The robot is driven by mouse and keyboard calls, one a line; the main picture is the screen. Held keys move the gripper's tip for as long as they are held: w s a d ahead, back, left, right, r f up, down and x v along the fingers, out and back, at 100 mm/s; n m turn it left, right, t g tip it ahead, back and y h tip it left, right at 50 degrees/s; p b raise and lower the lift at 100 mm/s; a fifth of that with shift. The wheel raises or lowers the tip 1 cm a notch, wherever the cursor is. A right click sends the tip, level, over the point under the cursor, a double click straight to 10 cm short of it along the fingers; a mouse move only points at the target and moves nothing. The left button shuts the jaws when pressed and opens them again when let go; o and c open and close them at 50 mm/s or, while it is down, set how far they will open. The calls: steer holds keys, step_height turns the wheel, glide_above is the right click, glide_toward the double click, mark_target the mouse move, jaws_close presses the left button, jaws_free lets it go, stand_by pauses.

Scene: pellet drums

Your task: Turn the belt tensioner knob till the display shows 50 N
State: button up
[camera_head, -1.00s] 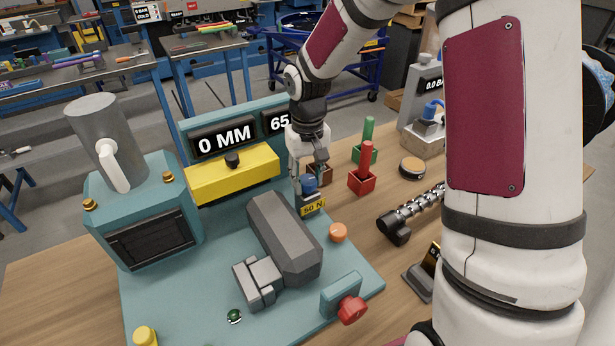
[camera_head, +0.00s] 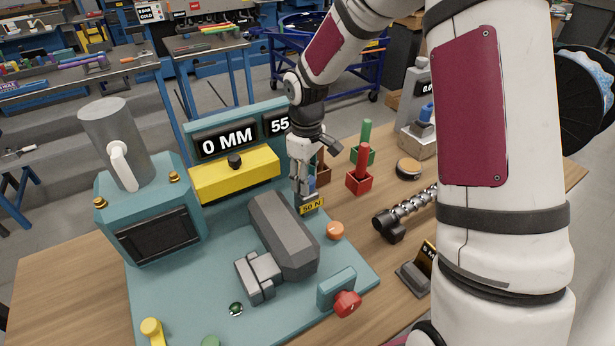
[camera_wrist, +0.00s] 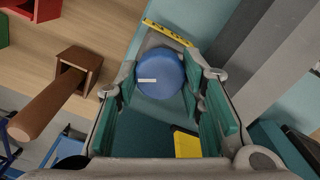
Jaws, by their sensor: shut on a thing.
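The blue tensioner knob (camera_wrist: 160,72) with a white index mark sits between the green-padded fingers of my gripper (camera_wrist: 163,88), which is shut on it. In the head view my gripper (camera_head: 304,184) points down over the knob (camera_head: 312,183) and hides most of it. A yellow "50 N" label (camera_head: 311,206) is on the plate in front of the knob; it also shows in the wrist view (camera_wrist: 167,32). The display (camera_head: 279,124) on the teal panel reads 55, its right part hidden by my arm.
Left of that display, another reads 0 MM (camera_head: 227,140), above a yellow bar (camera_head: 234,176). A dark grey block (camera_head: 284,236) stands close to the knob. A brown holder (camera_wrist: 78,68) and a red-handled holder (camera_head: 360,181) stand to its right in the head view.

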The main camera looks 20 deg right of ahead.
steer(key=shift+n+p, duration=0.45)
steer(key=shift+n, duration=1.65)
steer(key=o, duration=1.1)
steer(key=shift+o, duration=0.2)
step_height(320, 180, up, 12)
